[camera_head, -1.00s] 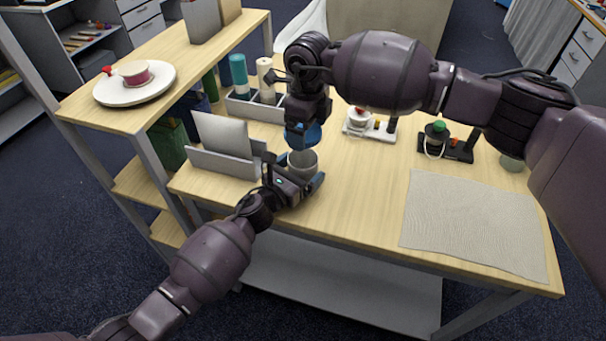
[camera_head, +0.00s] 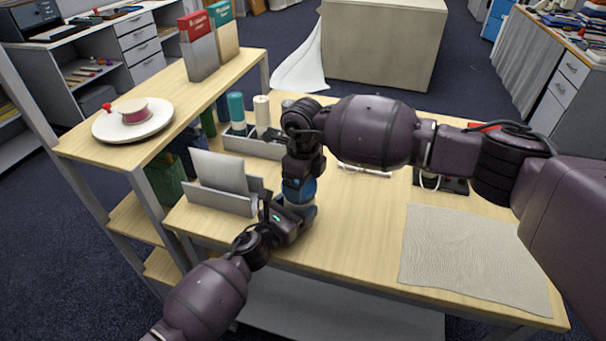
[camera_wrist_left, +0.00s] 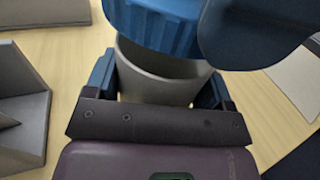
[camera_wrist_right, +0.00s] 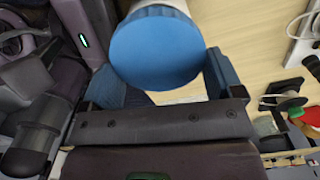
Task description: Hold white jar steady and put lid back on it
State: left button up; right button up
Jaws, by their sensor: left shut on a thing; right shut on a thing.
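The white jar (camera_wrist_left: 160,80) is upright between the fingers of my left gripper (camera_wrist_left: 157,90), which is shut on it. In the head view, my left gripper (camera_head: 286,216) is near the table's front edge and mostly hides the jar. My right gripper (camera_head: 299,182) is directly above and shut on the blue lid (camera_wrist_right: 155,48). In the left wrist view, the ribbed blue lid (camera_wrist_left: 150,25) is over the jar's mouth, and part of the jar's rim and inside wall still shows. I cannot tell whether lid and jar touch.
A grey holder with a pale panel (camera_head: 218,172) stands close left of the grippers. A divided tray with bottles (camera_head: 255,146) is behind them. A beige mat (camera_head: 470,255) lies at right. A shelf with a white plate (camera_head: 110,130) stands at left.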

jog(key=shift+f, duration=0.15)
dwell(0.4)
jog(key=shift+f, duration=0.75)
jog(key=shift+f, duration=0.55)
dwell(0.3)
pick_arm(q)
jog(key=c, duration=0.5)
pick_arm(e)
jog(key=o, duration=0.7)
jog(key=shift+c, duration=0.2)
pick_arm(q)
jog(key=shift+o, duration=0.2)
pick_arm(e)
jog(key=shift+r, duration=0.1)
jog(key=shift+r, duration=2.15)
